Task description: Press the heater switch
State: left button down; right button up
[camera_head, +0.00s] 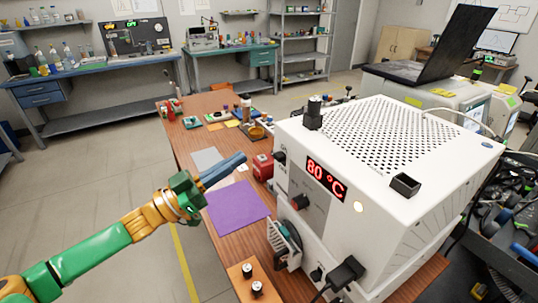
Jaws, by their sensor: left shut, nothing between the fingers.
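A large white perforated box (440,190) stands on the wooden table in the camera_head view. Its front has a red display (326,176) reading 80 °C. Below the display is a dark knob (300,202), and a small pale round part (359,208) sits to its right. A further dark knob (280,157) is at the upper left of the front. I cannot tell which of these is the heater switch. My left gripper (243,157) has blue fingers, shut and empty, pointing right toward the front, apart from the knobs. My right gripper is not in view.
A red block (263,167) sits near the fingertips. A purple sheet (237,208) lies below the gripper. Small bottles and parts crowd the table's far end. Two black-topped metal pieces (248,270) stand at the near edge. A laptop (450,45) stands behind the box.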

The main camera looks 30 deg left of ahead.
aim_at(284, 146)
pick_arm(q)
jog(key=w+d, duration=0.1)
jog(key=w, duration=0.1)
jog(key=w+d, duration=0.2)
jog(key=w, duration=0.1)
jog(key=w+d+p, duration=0.1)
jog(key=w, duration=0.1)
jog(key=shift+w+d, duration=0.2)
jog(key=shift+w, duration=0.05)
jog(key=shift+s+f, duration=0.1)
jog(key=shift+f, duration=0.5)
jog(key=shift+f, duration=0.1)
